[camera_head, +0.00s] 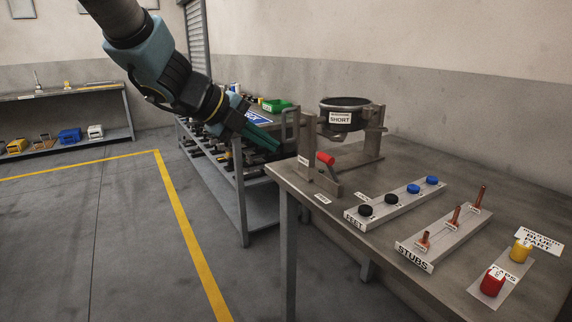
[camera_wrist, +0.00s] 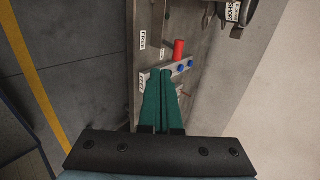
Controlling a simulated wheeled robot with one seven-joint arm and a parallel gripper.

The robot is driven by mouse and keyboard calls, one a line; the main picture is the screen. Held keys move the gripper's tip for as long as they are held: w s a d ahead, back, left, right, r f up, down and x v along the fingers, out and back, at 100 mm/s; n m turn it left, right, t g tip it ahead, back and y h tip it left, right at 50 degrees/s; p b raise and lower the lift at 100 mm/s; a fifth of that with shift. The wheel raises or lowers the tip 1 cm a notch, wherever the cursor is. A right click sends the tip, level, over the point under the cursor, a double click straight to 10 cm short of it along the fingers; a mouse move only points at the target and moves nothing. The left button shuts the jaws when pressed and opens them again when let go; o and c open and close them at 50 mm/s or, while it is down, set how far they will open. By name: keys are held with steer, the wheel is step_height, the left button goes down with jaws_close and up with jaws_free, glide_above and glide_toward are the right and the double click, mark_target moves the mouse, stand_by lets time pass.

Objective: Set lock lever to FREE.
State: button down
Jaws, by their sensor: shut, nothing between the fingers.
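The lock lever has a red handle (camera_head: 326,158) on a grey bracket near the bench's left edge. In the wrist view the red handle (camera_wrist: 179,50) shows just beyond my fingertips. The wrist view shows the closed fingers (camera_wrist: 162,73) side by side.
A black round vessel (camera_head: 345,104) marked SHORT sits in a stand behind the lever. A cluttered rack stands behind my gripper.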

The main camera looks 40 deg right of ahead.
glide_toward(331, 170)
steer(key=f, duration=0.2)
steer(key=shift+w+d+r, duration=0.1)
steer(key=shift+d, duration=0.4)
steer(key=shift+w+d+r, duration=0.1)
steer(key=shift+w+d, duration=0.05)
steer(key=shift+d, duration=0.4)
